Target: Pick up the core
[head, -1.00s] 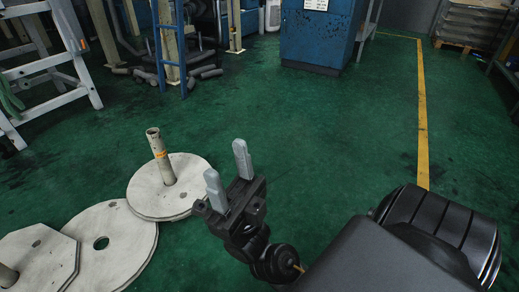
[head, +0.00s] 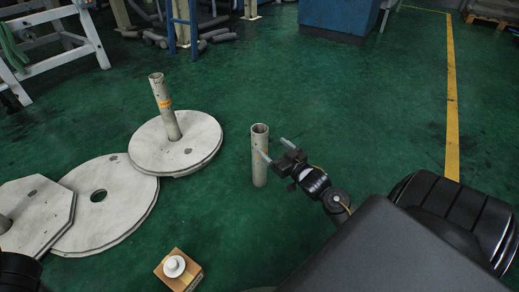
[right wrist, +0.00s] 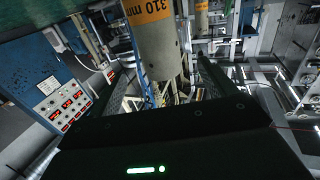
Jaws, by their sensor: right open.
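A pale hollow core (head: 259,165) stands upright on the green floor in the head view. My right gripper (head: 276,147) is just to its right, with its fingers pointing at it. One fingertip overlaps the core's edge in the picture; I cannot tell whether they touch. In the right wrist view a core with an orange "310 mm" band (right wrist: 160,52) shows ahead, between the lines of my open right fingers (right wrist: 166,78). My left gripper is not clearly seen.
Another tube with an orange band (head: 160,92) rises from a round pale plate (head: 150,143). A holed disc (head: 120,215) and an angular plate (head: 40,225) lie at left. A small box with a white knob (head: 178,269) is in front. Floor behind the core is clear.

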